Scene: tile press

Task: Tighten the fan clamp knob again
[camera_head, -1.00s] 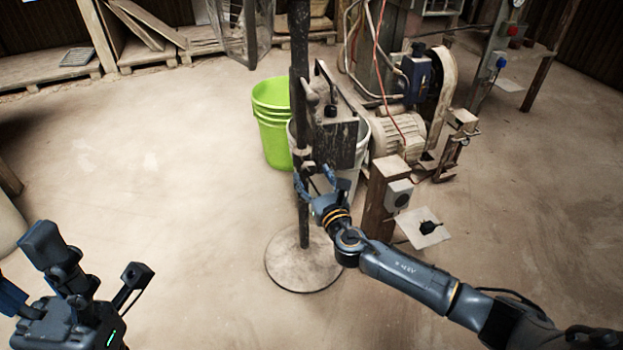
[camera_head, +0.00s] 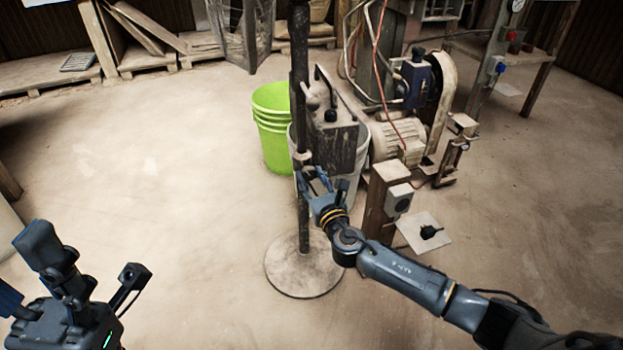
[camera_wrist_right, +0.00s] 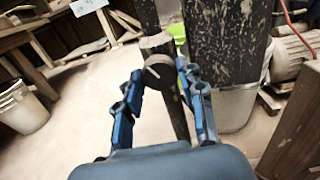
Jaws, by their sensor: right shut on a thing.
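The fan's clamp knob (camera_wrist_right: 160,72) is a dark round knob with a pale line across its face, set on the fan's dark upright pole (camera_head: 301,70). The pole stands on a round dusty base plate (camera_head: 302,268). My right gripper (camera_head: 313,173) reaches the pole at clamp height and is shut on the knob. In the right wrist view its two blue fingers (camera_wrist_right: 159,78) lie on either side of the knob. In the head view the fingers largely hide the knob. My left gripper (camera_head: 62,275) is at the lower left, away from the pole; its fingers are unclear.
A dusty box-shaped unit (camera_head: 335,140) stands close behind the pole, over a pale bucket (camera_head: 352,190). A green bucket (camera_head: 271,130) stands behind left. A wooden post (camera_head: 380,200) with a socket box is near my right forearm. The floor on the left is clear.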

